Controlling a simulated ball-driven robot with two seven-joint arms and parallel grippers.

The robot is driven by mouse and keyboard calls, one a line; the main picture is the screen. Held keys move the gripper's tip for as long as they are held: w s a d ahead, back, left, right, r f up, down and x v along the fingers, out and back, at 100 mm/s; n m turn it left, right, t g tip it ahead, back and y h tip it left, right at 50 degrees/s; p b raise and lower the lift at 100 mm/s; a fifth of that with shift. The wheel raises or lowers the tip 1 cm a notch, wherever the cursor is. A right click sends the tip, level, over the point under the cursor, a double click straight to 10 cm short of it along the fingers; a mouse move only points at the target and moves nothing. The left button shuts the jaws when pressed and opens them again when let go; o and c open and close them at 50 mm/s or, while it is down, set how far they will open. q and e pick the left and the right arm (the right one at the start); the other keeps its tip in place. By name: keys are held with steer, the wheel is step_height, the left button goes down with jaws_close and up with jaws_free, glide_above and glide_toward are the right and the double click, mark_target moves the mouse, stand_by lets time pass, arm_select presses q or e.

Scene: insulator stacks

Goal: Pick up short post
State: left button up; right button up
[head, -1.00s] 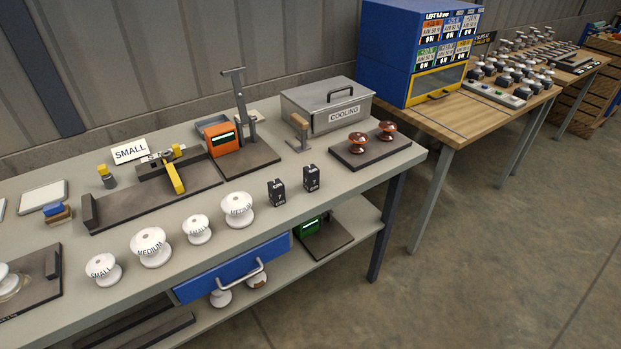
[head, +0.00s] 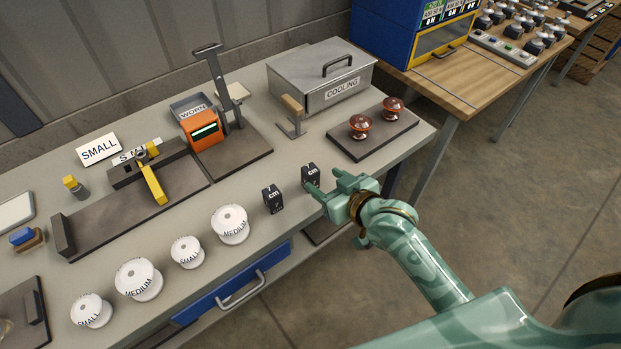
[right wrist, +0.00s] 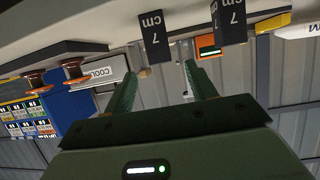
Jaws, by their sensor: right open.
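Two small black posts stand upright near the table's front edge, a right one (head: 309,173) and a left one (head: 272,199). In the right wrist view, upside down, both the nearer post (right wrist: 155,40) and the other post (right wrist: 229,22) read "7 cm"; I cannot tell a shorter one. My right gripper (head: 324,179) is open and empty at the right post, coming from the front right. In the wrist view that post lies ahead, between the lines of the gripper's fingers (right wrist: 159,69); contact is not visible. My left gripper is out of view.
Several white insulators (head: 230,225) line the front edge left of the posts. Behind stand an orange-boxed lever press (head: 203,130), a grey cooling box (head: 322,75) and a dark tray (head: 385,137) with two brown insulators. A blue drawer (head: 230,290) is below.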

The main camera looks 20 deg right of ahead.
mark_target(307, 168)
steer(key=x, duration=0.3)
steer(key=shift+w+a+f+b, duration=0.1)
steer(key=shift+w+f+b, duration=0.1)
steer(key=shift+w+b, duration=0.2)
steer(key=b+x, duration=0.2)
steer(key=x, duration=0.3)
steer(key=shift+r, duration=0.1)
steer(key=shift+c, duration=0.6)
steer(key=c, duration=1.1)
